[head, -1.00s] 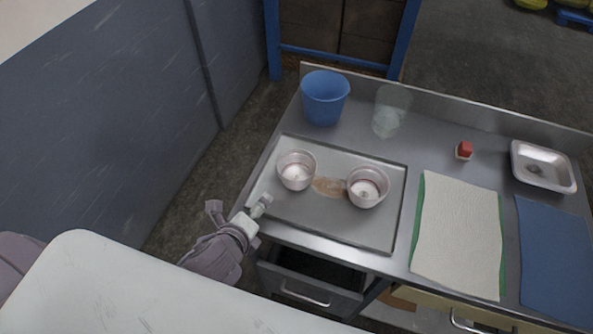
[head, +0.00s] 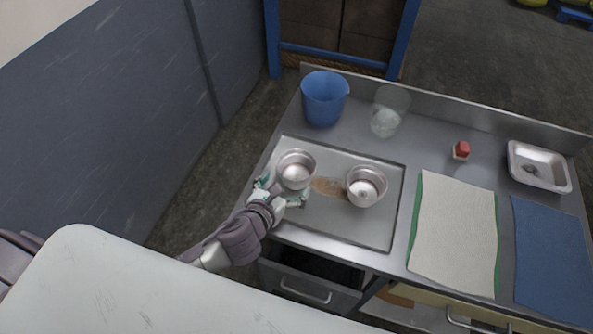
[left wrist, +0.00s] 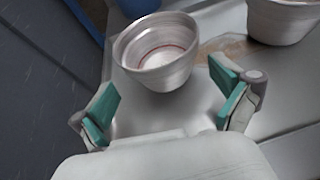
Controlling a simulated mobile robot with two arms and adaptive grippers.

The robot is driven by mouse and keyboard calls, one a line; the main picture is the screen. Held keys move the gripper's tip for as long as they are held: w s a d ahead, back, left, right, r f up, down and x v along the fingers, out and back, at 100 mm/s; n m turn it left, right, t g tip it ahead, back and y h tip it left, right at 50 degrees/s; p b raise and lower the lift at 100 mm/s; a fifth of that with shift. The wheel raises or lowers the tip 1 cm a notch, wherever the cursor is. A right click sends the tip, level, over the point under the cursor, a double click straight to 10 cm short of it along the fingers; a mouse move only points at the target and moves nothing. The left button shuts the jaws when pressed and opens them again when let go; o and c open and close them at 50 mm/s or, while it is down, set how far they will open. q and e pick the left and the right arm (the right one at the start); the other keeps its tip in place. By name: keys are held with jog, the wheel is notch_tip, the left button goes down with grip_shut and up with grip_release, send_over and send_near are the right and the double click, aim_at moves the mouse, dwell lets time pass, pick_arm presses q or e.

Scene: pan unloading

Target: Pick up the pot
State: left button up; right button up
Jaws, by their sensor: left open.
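Two small round metal pots stand upright on a metal tray (head: 330,228). The left pot (head: 296,168) is closest to my left gripper (head: 284,191), which is open just in front of it. In the left wrist view the left pot (left wrist: 158,60) stands slightly beyond and between the spread green-padded fingertips of my left gripper (left wrist: 165,100), with nothing held. The right pot (head: 367,187) is farther right, and it shows partly cut off in the left wrist view (left wrist: 281,18). My right gripper is not seen.
A brown stain (head: 328,187) lies on the tray between the pots. Behind stand a blue bucket (head: 324,100) and a clear container (head: 388,112). To the right are a small red-topped item (head: 461,150), a white cloth (head: 455,235), a blue cloth (head: 553,245) and a metal dish (head: 514,166).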

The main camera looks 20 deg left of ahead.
aim_at(306, 156)
pick_arm(q)
jog(key=p+x, duration=0.1)
jog(key=x, duration=0.4)
jog(key=shift+w+d+f, duration=0.1)
jog(key=shift+f, duration=0.05)
jog(key=shift+c, duration=1.2)
jog(key=c, duration=0.7)
jog(key=shift+r, duration=1)
jog(key=shift+d+r, duration=0.25)
jog(key=shift+r, duration=0.95)
jog(key=s+d+r+b, duration=0.1)
jog(key=d+r, duration=0.5)
jog(key=d, duration=0.5)
jog(key=shift+s+r+b, duration=0.3)
jog(key=shift+s+b, duration=0.05)
